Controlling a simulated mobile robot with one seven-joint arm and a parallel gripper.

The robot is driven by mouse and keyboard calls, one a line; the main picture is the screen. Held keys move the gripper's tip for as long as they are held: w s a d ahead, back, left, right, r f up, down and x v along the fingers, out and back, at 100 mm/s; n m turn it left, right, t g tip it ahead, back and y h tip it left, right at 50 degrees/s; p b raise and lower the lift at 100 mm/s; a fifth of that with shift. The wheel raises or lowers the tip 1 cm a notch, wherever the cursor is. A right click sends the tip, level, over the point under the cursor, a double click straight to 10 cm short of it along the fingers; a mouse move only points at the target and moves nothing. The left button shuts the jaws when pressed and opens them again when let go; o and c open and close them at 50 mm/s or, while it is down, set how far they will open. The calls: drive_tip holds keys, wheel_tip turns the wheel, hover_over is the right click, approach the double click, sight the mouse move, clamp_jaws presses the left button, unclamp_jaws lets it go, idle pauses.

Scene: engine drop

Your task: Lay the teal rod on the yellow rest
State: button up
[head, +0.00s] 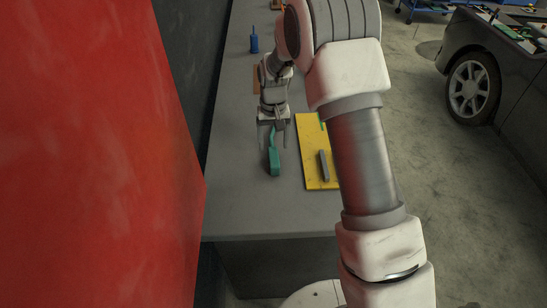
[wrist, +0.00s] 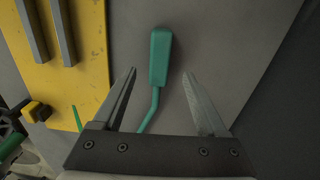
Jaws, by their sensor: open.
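The teal rod (head: 274,162) lies on the grey bench, left of the yellow rest. In the wrist view the teal rod (wrist: 160,58) has a thick block end and a thin bent end. My gripper (wrist: 160,75) is open, with one finger on either side of the rod and a gap on both sides. In the head view my gripper (head: 271,126) is over the rod's far end. The yellow rest (head: 309,142) is a flat board with grey bars on it. It also shows at the left of the wrist view (wrist: 96,60).
A grey bar (head: 323,166) lies on the yellow rest; the wrist view shows two such bars. A blue object (head: 254,43) stands farther back on the bench. A red panel (head: 90,160) fills the left side. The bench front (head: 265,215) is clear. A car (head: 480,75) stands at right.

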sight(274, 154)
drive_tip(key=shift+w+f+p, duration=0.15)
drive_tip(key=shift+f+p, duration=0.2)
drive_tip(key=shift+f, duration=1.3)
drive_tip(key=shift+w+f+p, duration=0.1)
drive_tip(key=shift+f+p, duration=0.2)
drive_tip(key=shift+f, duration=1.3)
drive_tip(key=shift+c, duration=0.2)
clamp_jaws()
